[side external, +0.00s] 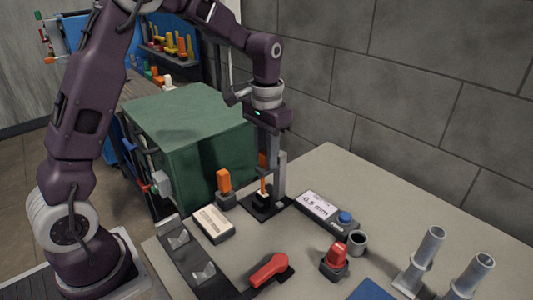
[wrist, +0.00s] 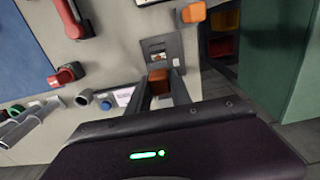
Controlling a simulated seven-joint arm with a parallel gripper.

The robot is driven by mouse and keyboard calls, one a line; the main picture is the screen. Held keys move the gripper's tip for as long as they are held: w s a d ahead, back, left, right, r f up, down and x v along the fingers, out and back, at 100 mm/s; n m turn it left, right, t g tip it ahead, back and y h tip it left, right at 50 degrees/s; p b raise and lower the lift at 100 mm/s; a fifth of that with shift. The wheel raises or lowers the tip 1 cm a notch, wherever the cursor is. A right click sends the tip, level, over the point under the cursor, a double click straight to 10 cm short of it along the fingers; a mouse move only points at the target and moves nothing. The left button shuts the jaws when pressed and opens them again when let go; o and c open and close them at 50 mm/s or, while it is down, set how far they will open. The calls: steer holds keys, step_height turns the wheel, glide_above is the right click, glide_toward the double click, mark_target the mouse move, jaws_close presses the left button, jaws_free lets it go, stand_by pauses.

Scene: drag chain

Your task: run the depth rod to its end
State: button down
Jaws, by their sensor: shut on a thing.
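My gripper (side external: 266,160) points down beside a grey upright post (side external: 281,175) on a dark base plate (side external: 272,210). It is shut on the orange grip of the depth rod (side external: 264,187), partly hidden by the fingers. In the wrist view the orange block (wrist: 157,80) sits between the two fingers, in front of the grey fixture plate (wrist: 160,50). A display box (side external: 318,206) right of the base shows a reading in mm, too small to read surely; it has a blue button (side external: 345,217).
An orange-handled block (side external: 224,183) stands close left of the fixture, with a green cabinet (side external: 185,140) behind. A red lever (side external: 269,269), a red knob (side external: 336,257), a dark cup (side external: 357,241) and grey tubes (side external: 428,248) stand in front. Bare tabletop lies behind the display.

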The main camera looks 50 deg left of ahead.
steer(key=shift+r, duration=1.85)
steer(key=c, duration=1.2)
jaws_free()
steer(key=shift+o, duration=0.2)
step_height(320, 180, up, 7)
steer(key=shift+r, duration=0.1)
